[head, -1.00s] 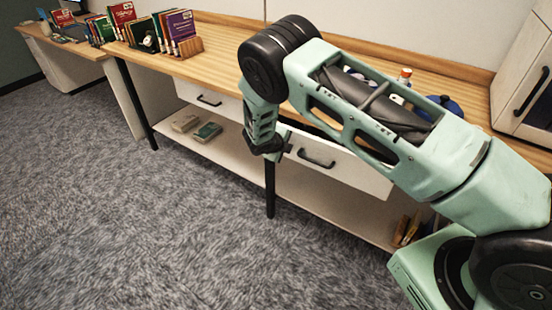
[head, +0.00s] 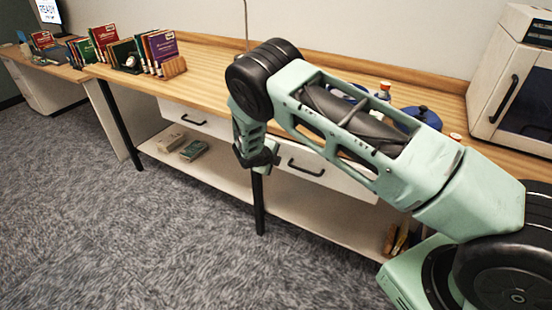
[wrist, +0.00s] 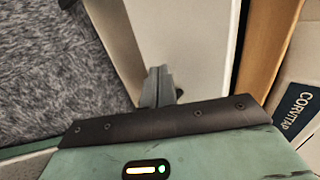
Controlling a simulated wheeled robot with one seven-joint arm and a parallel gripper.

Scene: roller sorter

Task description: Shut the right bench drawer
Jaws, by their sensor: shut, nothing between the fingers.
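The right bench drawer (head: 335,180) has a white front with a black bar handle (head: 305,168). It hangs under the wooden bench top (head: 215,85) and appears to stand out a little from the line of the left drawer. My arm hides part of its top edge. My gripper (head: 257,165) is just left of the handle in the head view, close to the drawer front. In the wrist view my gripper's fingers (wrist: 160,85) are together and empty, over pale panels. I cannot tell whether they touch the drawer.
The left drawer (head: 205,122) has its own black handle. A dark bench leg (head: 258,205) stands below my gripper. Books (head: 150,50) stand on the bench, with a blue pot (head: 422,115) behind my arm. A white appliance (head: 490,75) is at right. Carpet (head: 130,240) in front is clear.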

